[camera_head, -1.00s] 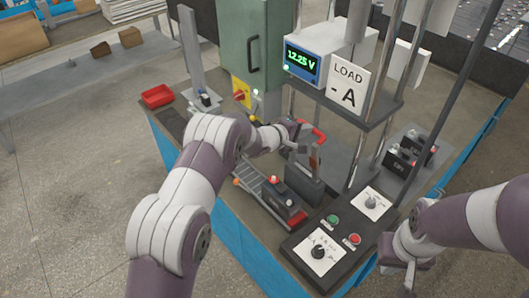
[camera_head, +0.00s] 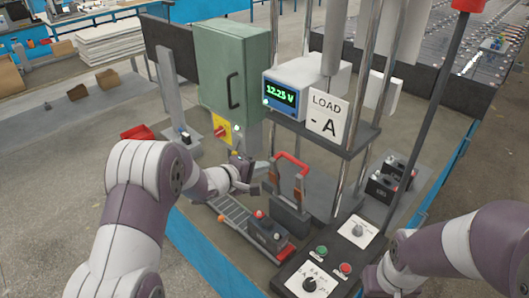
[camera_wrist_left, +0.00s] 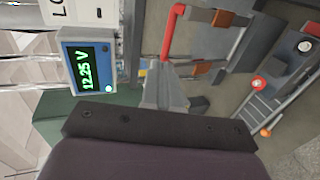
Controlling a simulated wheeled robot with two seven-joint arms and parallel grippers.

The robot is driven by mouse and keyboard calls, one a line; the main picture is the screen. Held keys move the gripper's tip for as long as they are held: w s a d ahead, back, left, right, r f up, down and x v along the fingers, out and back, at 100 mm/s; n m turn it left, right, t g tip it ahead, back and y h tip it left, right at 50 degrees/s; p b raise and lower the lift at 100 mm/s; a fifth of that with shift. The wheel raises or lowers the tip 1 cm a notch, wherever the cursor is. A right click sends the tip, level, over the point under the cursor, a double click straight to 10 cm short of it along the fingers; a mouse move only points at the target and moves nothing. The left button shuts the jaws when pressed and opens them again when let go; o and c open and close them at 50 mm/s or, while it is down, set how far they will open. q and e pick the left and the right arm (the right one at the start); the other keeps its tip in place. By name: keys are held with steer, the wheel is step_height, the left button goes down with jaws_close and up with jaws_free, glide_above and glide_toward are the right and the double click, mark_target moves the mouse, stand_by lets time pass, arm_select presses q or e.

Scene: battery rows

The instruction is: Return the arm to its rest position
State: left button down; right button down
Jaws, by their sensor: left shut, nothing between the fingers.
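My left arm comes in from the left in the head view, bent at the elbow over the workbench. My left gripper (camera_head: 254,188) is shut and empty. It hangs left of the red-handled clamp fixture (camera_head: 291,160), apart from it in the head view. In the left wrist view the shut fingers (camera_wrist_left: 165,92) show near the middle, with the red handle (camera_wrist_left: 172,30) beyond them. My right arm (camera_head: 450,255) shows at the lower right; its gripper is cut off by the bottom edge.
A meter reading 12.25 V (camera_head: 285,93) and a LOAD -A sign (camera_head: 327,115) stand behind. A green cabinet (camera_head: 235,75) is at the back. A battery (camera_head: 266,233) sits by a roller track (camera_head: 232,212). A control box (camera_head: 320,270) is in front. Two dark batteries (camera_head: 388,180) stand right.

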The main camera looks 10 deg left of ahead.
arm_select(q)
steer(key=s+a+f+m+g+y, duration=0.4)
steer(key=s+a+f+m+y, duration=0.25)
steer(key=s+a+f, duration=0.2)
steer(key=s+r+m+g+y, duration=0.1)
steer(key=s+r+m+g, duration=0.1)
steer(key=s, duration=1)
steer(key=s+r+m+g+y, duration=0.1)
steer(key=s+r+m+g, duration=0.1)
steer(key=s, duration=1)
steer(key=shift+a+r+g, duration=0.45)
steer(key=shift+r+g, duration=0.15)
steer(key=shift+g, duration=0.5)
